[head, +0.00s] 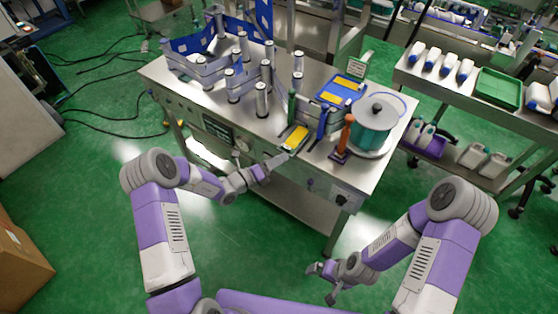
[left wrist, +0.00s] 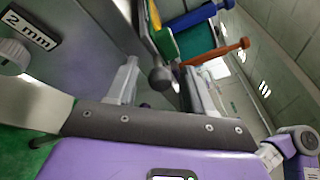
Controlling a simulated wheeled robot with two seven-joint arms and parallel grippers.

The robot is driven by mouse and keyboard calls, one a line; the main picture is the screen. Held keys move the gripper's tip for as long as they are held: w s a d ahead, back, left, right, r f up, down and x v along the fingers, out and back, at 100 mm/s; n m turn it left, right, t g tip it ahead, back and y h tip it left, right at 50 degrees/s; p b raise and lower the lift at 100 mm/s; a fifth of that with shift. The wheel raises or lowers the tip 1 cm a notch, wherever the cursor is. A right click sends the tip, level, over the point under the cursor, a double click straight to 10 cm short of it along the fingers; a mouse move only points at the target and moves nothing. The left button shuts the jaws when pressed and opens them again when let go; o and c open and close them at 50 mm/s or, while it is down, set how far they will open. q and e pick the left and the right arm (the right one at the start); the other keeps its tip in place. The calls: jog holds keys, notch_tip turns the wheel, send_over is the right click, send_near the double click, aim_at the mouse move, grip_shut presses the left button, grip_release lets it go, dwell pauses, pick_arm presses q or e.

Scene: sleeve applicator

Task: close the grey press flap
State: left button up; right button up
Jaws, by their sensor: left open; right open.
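The press stands at the front edge of the steel machine table, with a yellow-topped part (head: 295,138) facing up. I cannot clearly make out the grey flap or its angle. My left gripper (head: 277,160) is at the table's front edge, just in front of the yellow-topped part. In the left wrist view, the open left gripper (left wrist: 162,92) has a dark grey round knob (left wrist: 162,78) showing between its fingers; I cannot tell whether they touch it. My right gripper (head: 323,281) is open and empty, low over the floor in front of the table.
An orange-brown handle (head: 345,136) and a blue upright part (head: 323,124) stand right of the press. A teal drum (head: 373,125) with a grey lid is further right. Metal rollers (head: 262,98) stand at the left. A shelf cart (head: 450,88) with white bottles is at the right.

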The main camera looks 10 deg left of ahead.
pick_arm(q)
jog(key=shift+w+d, duration=0.25)
jog(key=shift+d, duration=0.05)
grip_shut()
jog(key=shift+r, duration=0.1)
